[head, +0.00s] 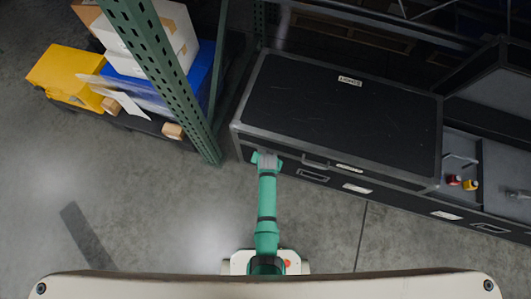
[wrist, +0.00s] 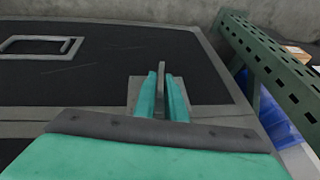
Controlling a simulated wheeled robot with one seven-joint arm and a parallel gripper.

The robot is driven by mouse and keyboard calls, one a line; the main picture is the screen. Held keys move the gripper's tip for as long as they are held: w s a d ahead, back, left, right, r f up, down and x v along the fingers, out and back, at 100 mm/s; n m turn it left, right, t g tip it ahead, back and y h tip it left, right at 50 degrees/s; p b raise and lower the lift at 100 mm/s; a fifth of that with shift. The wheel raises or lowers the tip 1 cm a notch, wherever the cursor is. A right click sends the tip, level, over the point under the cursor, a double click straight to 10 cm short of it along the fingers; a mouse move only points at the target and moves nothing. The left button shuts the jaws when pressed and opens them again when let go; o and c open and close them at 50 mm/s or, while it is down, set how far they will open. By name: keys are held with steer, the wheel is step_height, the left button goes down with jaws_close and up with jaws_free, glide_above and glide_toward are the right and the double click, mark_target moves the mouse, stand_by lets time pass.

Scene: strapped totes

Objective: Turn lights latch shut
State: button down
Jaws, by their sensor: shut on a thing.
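A black case (head: 345,120) with grey metal edges and a white label on its lid, which seems to read LIGHTS, stands on the right. My gripper (head: 267,157) is at the left end of its front face. In the wrist view, the two green fingers of my gripper (wrist: 161,84) are shut on a thin grey latch tab (wrist: 162,70), one finger on each side. The tab stands out from a grey latch plate (wrist: 133,90) on the black face. The lower part of the latch is hidden by the fingers and gripper body.
A green perforated rack post (head: 160,70) rises left of the case, and it also shows in the wrist view (wrist: 270,65). Boxes and a yellow case (head: 65,75) lie beyond it. A handle (wrist: 40,46) is on the case face. Floor is clear in front.

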steer(key=shift+s+d+f+m+t+y, duration=0.15)
steer(key=shift+m+t+y, duration=0.35)
steer(key=shift+y, duration=0.9)
steer(key=shift+d+f+m+t+y, duration=0.25)
steer(key=shift+t+y, duration=0.45)
steer(key=shift+y, duration=0.7)
steer(key=shift+s+d+f+m+t+y, duration=0.1)
steer(key=shift+d+m+t+y, duration=0.35)
steer(key=shift+y, duration=0.95)
steer(key=shift+a+f+t+y, duration=0.1)
steer(key=shift+a+t+y, duration=0.15)
steer(key=shift+t+y, duration=0.55)
steer(key=c, duration=1.9)
jaws_free()
steer(key=v, duration=1)
steer(key=shift+s+d, duration=0.15)
steer(key=shift+d, duration=0.25)
